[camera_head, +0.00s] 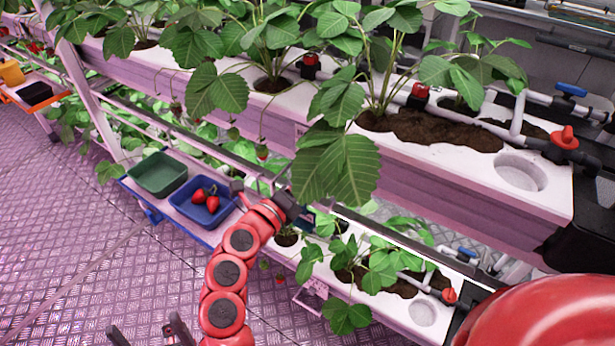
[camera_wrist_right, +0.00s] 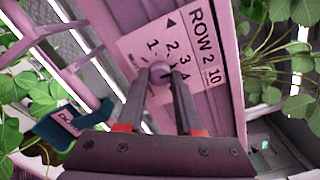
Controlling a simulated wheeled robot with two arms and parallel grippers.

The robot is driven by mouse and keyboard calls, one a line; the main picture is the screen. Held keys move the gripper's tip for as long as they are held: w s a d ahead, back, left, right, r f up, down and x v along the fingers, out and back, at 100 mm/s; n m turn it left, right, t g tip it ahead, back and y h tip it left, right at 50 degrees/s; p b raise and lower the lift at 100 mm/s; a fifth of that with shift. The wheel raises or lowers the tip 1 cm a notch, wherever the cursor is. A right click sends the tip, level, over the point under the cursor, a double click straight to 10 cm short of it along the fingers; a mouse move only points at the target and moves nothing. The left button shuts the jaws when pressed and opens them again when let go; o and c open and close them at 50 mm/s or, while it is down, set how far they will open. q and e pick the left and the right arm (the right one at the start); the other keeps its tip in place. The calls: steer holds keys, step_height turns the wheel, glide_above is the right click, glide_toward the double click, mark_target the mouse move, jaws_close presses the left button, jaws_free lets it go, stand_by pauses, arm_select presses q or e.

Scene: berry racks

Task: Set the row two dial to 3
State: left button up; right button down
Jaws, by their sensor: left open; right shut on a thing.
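The row two dial (camera_wrist_right: 158,69) is a small round knob on a white label plate (camera_wrist_right: 202,54) that reads ROW 2 10, with the numbers 1 to 4 and a dark triangle around the knob. My right gripper (camera_wrist_right: 162,80) is shut on the knob, one finger on each side. I cannot tell which number the knob points to. In the head view the red arm reaches the rack, and the gripper's end and the dial are hidden behind leaves. My left gripper (camera_head: 150,333) is open and empty at the bottom left edge, over the floor.
White planting racks (camera_head: 455,165) with strawberry plants run above and below. Red valves (camera_head: 565,137) are at the right. The patterned floor (camera_head: 60,240) at left is clear.

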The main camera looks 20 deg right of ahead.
stand_by(0.3)
steer(key=c, duration=0.6)
jaws_free()
